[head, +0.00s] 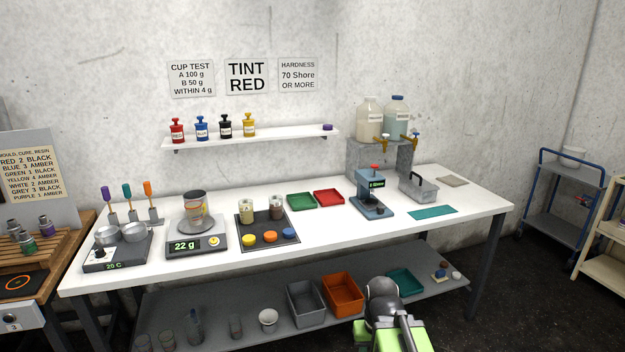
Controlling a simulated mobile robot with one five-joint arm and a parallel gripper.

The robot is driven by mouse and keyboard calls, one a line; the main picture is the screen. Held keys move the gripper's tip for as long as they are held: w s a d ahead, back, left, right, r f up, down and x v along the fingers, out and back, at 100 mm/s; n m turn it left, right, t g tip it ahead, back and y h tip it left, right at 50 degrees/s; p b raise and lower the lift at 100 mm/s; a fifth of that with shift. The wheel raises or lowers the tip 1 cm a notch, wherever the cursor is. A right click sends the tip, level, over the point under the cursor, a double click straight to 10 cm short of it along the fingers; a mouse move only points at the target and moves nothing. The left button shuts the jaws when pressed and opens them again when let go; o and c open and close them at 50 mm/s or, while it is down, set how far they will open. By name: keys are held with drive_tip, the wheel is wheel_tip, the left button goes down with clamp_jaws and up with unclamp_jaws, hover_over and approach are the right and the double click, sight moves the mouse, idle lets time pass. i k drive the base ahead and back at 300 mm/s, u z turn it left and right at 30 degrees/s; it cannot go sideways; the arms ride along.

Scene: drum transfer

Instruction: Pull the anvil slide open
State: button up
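I cannot make out a separate slide or handle at this size, nor tell how far any slide is out. Part of my green and grey arm (384,310) shows at the bottom, well short of the tester. My gripper's fingers do not show.
A grey basket (417,188) stands right of the tester, and a teal mat (433,212) lies at its front right. Red (328,197) and green (301,202) trays are to its left. Two jugs stand on a block behind. The bench front before the tester is clear.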

sight(369, 204)
drive_tip(key=u, duration=0.25)
drive_tip(key=i, duration=1.25)
drive_tip(key=u, duration=0.5)
